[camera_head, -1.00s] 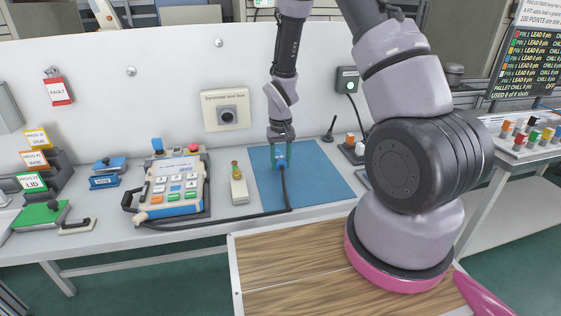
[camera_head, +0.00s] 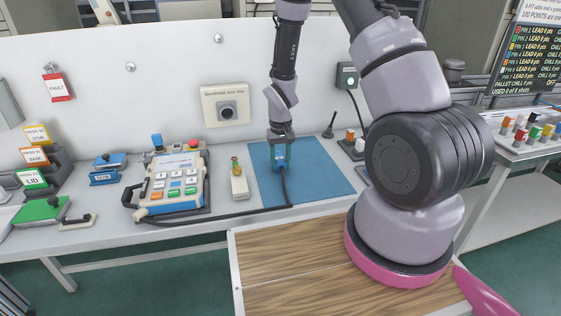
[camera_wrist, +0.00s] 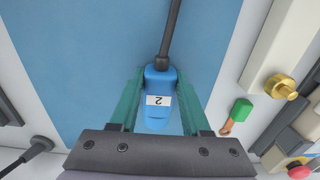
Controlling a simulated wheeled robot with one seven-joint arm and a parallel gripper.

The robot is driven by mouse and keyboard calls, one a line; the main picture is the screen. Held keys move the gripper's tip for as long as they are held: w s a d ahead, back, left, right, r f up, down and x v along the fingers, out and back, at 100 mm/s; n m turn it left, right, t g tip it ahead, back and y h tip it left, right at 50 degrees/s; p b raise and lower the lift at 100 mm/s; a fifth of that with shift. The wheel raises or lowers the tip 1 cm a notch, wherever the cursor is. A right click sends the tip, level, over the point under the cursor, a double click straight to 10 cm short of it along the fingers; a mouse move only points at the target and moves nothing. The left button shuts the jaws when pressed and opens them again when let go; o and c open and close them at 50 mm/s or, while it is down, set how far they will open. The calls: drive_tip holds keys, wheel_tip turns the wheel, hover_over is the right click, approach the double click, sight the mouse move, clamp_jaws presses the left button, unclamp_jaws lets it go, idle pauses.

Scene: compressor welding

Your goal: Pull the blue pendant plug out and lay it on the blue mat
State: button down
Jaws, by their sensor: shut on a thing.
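The blue plug (camera_wrist: 160,85) bears a white label with a 2 and has a black cable running from its end. My gripper (camera_wrist: 158,112) is shut on it, with a green finger on each side. In the head view the plug (camera_head: 280,158) is over the blue mat (camera_head: 325,175), near the mat's left part. I cannot tell whether the plug touches the mat. The cable drops from the plug and runs left along the bench front to the teach pendant (camera_head: 175,184). The pendant lies on the bench to the left of the mat.
A grey-beige block with a green-and-brass fitting (camera_head: 238,180) stands between pendant and mat. A socket box (camera_head: 226,105) is on the wall behind. Orange and white knobs (camera_head: 352,140) and a black upright tool (camera_head: 329,126) stand right of the mat. The mat's right side is clear.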

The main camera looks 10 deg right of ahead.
drive_tip(key=shift+f, duration=0.4)
drive_tip(key=shift+c, duration=1.4)
unclamp_jaws()
wheel_tip(320, 180, up, 11)
drive_tip(key=shift+f, duration=0.1)
